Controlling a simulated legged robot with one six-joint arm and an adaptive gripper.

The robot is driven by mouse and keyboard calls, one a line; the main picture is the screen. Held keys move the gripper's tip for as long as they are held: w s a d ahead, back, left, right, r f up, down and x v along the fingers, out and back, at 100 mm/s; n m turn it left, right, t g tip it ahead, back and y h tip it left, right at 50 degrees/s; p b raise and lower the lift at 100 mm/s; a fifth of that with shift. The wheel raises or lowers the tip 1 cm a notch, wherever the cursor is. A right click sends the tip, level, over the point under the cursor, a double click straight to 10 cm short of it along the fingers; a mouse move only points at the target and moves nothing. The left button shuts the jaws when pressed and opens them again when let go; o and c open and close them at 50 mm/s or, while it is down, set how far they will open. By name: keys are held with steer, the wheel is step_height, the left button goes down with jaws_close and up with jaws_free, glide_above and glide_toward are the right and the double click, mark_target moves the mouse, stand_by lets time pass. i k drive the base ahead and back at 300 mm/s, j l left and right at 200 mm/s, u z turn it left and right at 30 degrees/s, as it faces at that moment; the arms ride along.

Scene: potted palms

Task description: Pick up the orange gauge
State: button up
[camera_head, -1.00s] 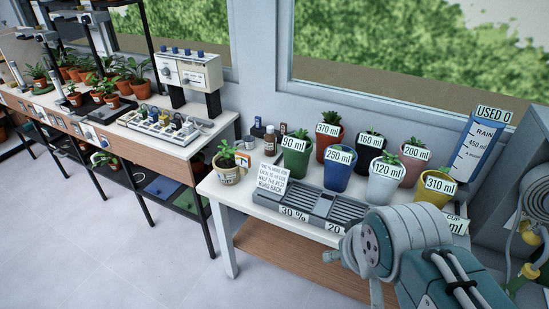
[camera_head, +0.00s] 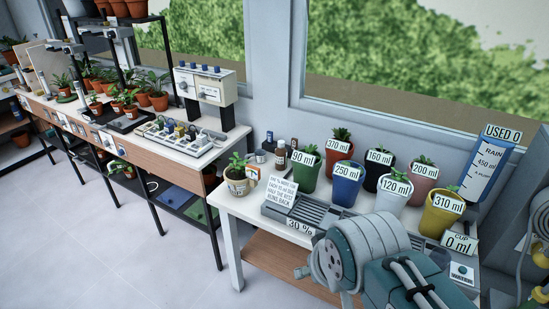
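I cannot make out an orange gauge anywhere in the head view. Only orange-brown clay pots (camera_head: 158,98) with plants show that colour on the left bench, and they are not gauges. My arm fills the lower right, in front of the white table (camera_head: 236,215). My gripper's fingers do not show, so I cannot see whether they hold anything. My arm hides part of the slatted grey tray (camera_head: 300,210) and the table's front right.
Labelled colourful pots, such as the blue 250 ml pot (camera_head: 346,185) and yellow 310 ml pot (camera_head: 440,212), crowd the table. A blue rain gauge board (camera_head: 488,165) stands behind right. A white cup-label card (camera_head: 458,243) is near my arm. The floor (camera_head: 110,255) at left is clear.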

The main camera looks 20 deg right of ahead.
mark_target(252, 172)
steer(key=i+j+z, duration=0.15)
steer(key=i+j, duration=0.4)
steer(key=i, duration=0.2)
steer(key=i+j+z, duration=0.2)
steer(key=i+j, duration=0.4)
steer(key=i, duration=0.15)
